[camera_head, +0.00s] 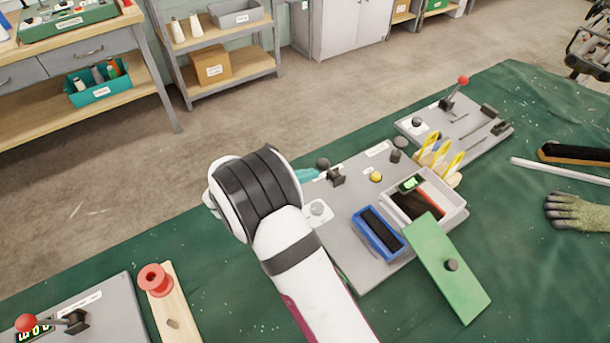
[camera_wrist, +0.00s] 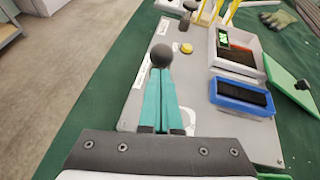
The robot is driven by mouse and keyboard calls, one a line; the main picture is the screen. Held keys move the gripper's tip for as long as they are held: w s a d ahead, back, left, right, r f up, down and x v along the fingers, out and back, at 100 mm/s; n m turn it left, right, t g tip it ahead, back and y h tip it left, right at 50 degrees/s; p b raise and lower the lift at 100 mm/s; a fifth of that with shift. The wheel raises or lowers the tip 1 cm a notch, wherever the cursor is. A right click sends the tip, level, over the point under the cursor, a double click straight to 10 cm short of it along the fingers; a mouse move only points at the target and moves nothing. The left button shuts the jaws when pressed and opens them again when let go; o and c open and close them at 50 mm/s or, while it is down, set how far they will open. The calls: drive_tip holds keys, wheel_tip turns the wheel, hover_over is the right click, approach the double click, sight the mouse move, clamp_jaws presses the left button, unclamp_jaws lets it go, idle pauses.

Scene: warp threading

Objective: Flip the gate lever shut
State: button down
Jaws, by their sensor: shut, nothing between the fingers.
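A lever with a dark ball knob (camera_head: 323,163) and a black bracket (camera_head: 336,178) stands on the middle grey panel (camera_head: 345,240). I take it for the gate lever; no label on it is legible. The knob also shows in the wrist view (camera_wrist: 162,55), upper centre. My gripper (camera_head: 316,174) has teal fingers, shut and empty, low over the panel's left edge beside the lever. In the wrist view my gripper (camera_wrist: 159,75) has its tips right at the knob; I cannot tell whether they touch. The knob hides the tip ends there, and the bracket is not clearly visible.
On the same panel are a yellow button (camera_head: 376,177), a blue tray (camera_head: 378,232) and a grey box (camera_head: 440,190). A green lid (camera_head: 447,265) lies at the front right. Red-knobbed levers stand on the right panel (camera_head: 463,80) and left panel (camera_head: 26,322). A red spool (camera_head: 155,280) is left of my arm.

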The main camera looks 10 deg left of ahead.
sight(321, 165)
drive_tip(key=shift+w+d+r+g+y, duration=0.2)
drive_tip(key=shift+r+g+y, duration=0.1)
drive_tip(key=shift+w+d+r+g+y, duration=0.6)
drive_tip(key=shift+r+g, duration=0.1)
drive_tip(key=w+d+r+g+y, duration=0.2)
drive_tip(key=w+d+g+y, duration=0.2)
drive_tip(key=w+d, duration=0.3)
drive_tip(key=shift+w+d+m+g+y, duration=0.15)
drive_tip(key=shift+m+g+y, duration=0.15)
drive_tip(key=shift+m+g, duration=0.15)
idle(0.5)
